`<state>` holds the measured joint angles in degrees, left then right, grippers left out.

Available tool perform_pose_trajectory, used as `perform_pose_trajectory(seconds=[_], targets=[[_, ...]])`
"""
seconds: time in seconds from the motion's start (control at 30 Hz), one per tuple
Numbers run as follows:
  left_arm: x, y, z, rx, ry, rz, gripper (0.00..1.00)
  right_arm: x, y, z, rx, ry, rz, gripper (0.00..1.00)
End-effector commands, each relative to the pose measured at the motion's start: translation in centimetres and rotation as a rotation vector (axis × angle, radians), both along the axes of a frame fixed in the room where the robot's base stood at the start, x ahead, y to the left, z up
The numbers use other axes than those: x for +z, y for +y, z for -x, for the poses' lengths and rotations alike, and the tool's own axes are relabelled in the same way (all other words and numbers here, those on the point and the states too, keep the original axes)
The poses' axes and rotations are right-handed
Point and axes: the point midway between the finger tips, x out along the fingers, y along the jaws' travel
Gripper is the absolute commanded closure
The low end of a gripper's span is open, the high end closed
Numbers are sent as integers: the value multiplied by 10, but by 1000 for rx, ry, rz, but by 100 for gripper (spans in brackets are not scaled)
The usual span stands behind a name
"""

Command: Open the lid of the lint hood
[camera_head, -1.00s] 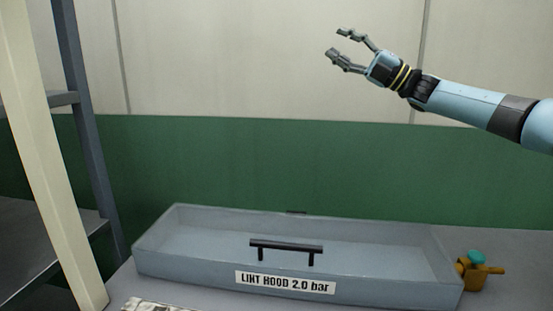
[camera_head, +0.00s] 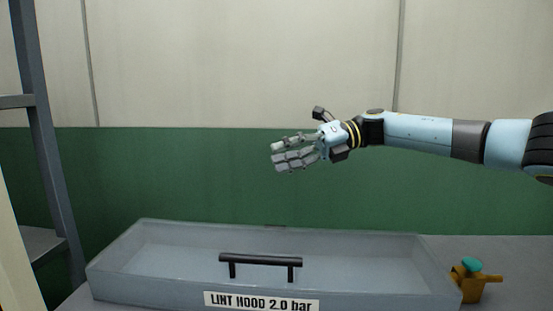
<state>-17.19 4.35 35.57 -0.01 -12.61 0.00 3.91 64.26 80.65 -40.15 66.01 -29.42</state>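The lint hood (camera_head: 400,275) is a long, low, grey-blue box on the table, labelled "LINT HOOD 2.0 bar". Its lid (camera_head: 350,252) looks see-through and lies flat, closed. A black bar handle (camera_head: 260,260) stands up from it near the front. My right gripper (camera_head: 276,154) hangs in the air above and behind the hood, fingers pointing left. It is empty and apart from the handle. Its fingers look open, seen partly one behind the other. My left gripper is not in view.
A brown valve with a teal knob (camera_head: 472,266) sits at the hood's right end. A grey shelf frame (camera_head: 45,150) stands at the left. A green and cream wall (camera_head: 200,180) is behind.

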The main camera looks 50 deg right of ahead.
Motion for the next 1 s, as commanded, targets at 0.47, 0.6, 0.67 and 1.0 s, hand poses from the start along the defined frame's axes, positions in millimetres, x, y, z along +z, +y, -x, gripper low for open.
perform_pose_trajectory(seconds=[0.47,0.6,0.67,1.0], targets=[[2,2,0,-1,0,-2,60,-4,15,-10,-2,2,-1,62],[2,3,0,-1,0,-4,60,-4,15,-10,-2,1,0,80],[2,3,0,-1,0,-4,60,-4,15,-10,-1,0,-1,88],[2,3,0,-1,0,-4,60,-4,14,-10,-1,0,-1,100]])
